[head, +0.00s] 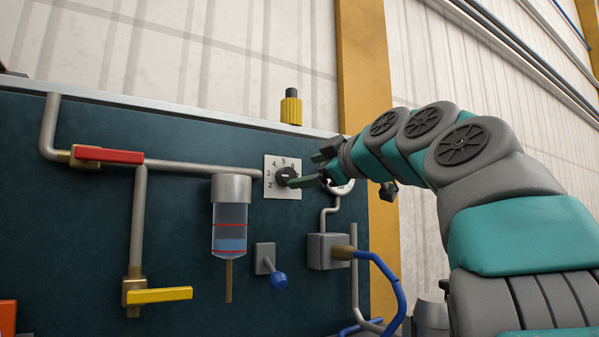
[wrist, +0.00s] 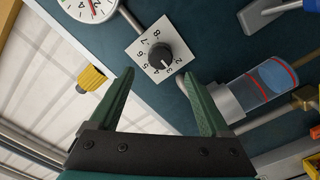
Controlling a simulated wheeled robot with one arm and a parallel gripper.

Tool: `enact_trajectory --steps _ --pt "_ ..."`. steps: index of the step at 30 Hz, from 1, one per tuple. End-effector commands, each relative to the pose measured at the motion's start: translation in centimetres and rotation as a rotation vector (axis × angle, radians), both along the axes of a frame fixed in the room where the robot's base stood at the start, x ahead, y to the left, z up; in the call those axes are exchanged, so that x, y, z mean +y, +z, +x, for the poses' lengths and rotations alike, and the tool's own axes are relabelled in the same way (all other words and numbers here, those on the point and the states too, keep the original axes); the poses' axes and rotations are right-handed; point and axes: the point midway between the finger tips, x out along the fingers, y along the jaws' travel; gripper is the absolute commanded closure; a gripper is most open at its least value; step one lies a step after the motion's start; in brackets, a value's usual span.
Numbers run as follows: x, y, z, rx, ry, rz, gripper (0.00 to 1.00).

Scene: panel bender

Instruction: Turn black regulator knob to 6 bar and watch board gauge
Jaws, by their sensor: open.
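The black regulator knob (wrist: 160,56) sits on a square white dial plate (wrist: 139,50) with printed numbers. In the head view the knob (head: 288,175) is on the dark board. Its pale mark seems to point at the low numbers, around 2 to 3; the exact value is too small to tell. My gripper (wrist: 158,79) is open and empty, its green fingers spread to either side below the knob in the wrist view. In the head view the lower finger reaches close to the knob; contact cannot be told. The board gauge (wrist: 90,8) is cut off at the wrist view's top edge.
A red-handled valve (head: 108,155), a yellow-handled valve (head: 160,295), a clear filter bowl (head: 229,235) and a blue-tipped lever (head: 278,280) are left of or below the knob. A yellow cap (head: 291,108) stands on the board's top edge. A blue hose (head: 398,290) hangs lower right.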

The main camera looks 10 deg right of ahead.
Motion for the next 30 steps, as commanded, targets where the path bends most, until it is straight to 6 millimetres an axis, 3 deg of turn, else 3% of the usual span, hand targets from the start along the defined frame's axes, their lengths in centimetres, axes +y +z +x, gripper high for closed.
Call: enact_trajectory --steps 12,24,30 --pt "1.7 0.2 5.6 0.001 -0.005 -0.003 0.19" --pt "2.0 -0.1 6.6 0.001 -0.004 0.000 0.19" --pt "2.0 -0.1 6.6 0.001 -0.004 0.000 0.40"
